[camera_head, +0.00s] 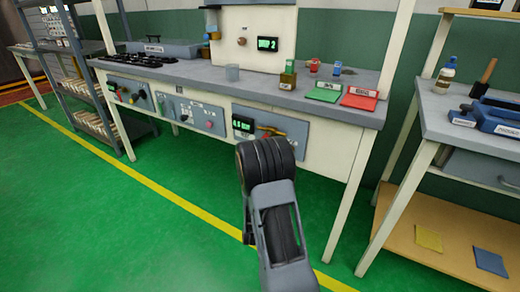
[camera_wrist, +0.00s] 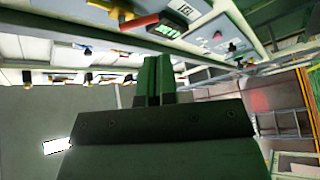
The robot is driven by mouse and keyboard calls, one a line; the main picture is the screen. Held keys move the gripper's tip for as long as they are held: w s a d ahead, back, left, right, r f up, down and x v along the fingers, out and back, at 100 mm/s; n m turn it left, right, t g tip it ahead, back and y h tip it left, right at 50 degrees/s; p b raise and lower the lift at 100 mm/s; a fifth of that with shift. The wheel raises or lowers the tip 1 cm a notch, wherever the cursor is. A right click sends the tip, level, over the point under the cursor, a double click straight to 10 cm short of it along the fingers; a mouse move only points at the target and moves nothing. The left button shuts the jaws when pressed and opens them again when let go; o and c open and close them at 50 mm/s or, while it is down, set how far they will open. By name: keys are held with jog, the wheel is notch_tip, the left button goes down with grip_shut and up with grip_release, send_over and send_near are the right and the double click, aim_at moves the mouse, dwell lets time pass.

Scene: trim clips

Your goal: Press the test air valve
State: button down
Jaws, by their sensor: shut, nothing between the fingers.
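A grey panel (camera_head: 294,128) on the front of the workbench carries a small green-lit display (camera_head: 243,125) and a lever with yellow and reddish parts (camera_head: 271,132), which looks like the test air valve. In the wrist view a red lever (camera_wrist: 138,23) shows near a green display (camera_wrist: 168,31) at the top, seen at a steep tilt. My gripper (camera_wrist: 153,62) points toward that panel with its two fingers side by side and nothing between them. The fingertips look apart from the lever. In the head view my arm is in front of the bench and the fingers are hidden.
More panels with knobs (camera_head: 194,115) line the bench front to the left. The bench top (camera_head: 215,78) holds small containers, a green tray (camera_head: 323,92) and a red tray (camera_head: 360,98). A side table (camera_head: 440,118) stands at the right. The green floor (camera_head: 100,220) in front is clear.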

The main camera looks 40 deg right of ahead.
jog(key=shift+s+a+r+n+t+h, duration=0.15)
jog(key=shift+r+t, duration=0.15)
jog(key=shift+r, duration=0.15)
jog(key=shift+s+r+n+t+h, duration=0.1)
jog(key=shift+r+n+t+h, duration=0.05)
jog(key=shift+r+t, duration=0.2)
jog(key=shift+w+r+g, duration=0.1)
jog(key=shift+w+g, duration=0.05)
jog(key=shift+g, duration=0.1)
jog(key=b+x, duration=0.2)
jog(key=x, duration=1.1)
jog(key=shift+w+d+r, duration=0.25)
jog(key=shift+w+d+b, duration=0.1)
jog(key=shift+w+b, duration=0.05)
jog(key=shift+b, duration=0.15)
